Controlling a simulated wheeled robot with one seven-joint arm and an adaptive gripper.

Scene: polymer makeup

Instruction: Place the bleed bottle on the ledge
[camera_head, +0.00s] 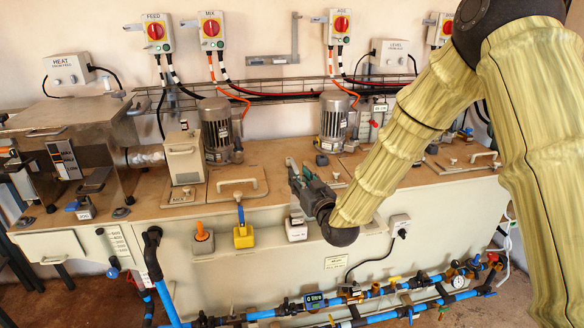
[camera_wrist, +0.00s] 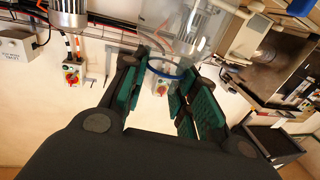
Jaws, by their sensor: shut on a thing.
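My gripper (camera_head: 292,168) is above the front edge of the brown-topped ledge (camera_head: 278,150), near the middle of the long pale tank. In the wrist view my gripper (camera_wrist: 172,88) has its green-padded fingers on either side of a clear, see-through vessel with a blue ring (camera_wrist: 170,73), which looks like the bleed bottle. The fingers are shut on it. The bottle is hard to make out in the head view, and its lower end cannot be told clearly.
Two grey motors (camera_head: 216,130) (camera_head: 335,122) and a pale box (camera_head: 185,157) stand on the top. A hatch with a handle (camera_head: 238,185) lies left of my gripper. Orange-, yellow- (camera_head: 243,236) and white-bodied fittings hang on the tank front. Blue pipes (camera_head: 330,302) run below.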

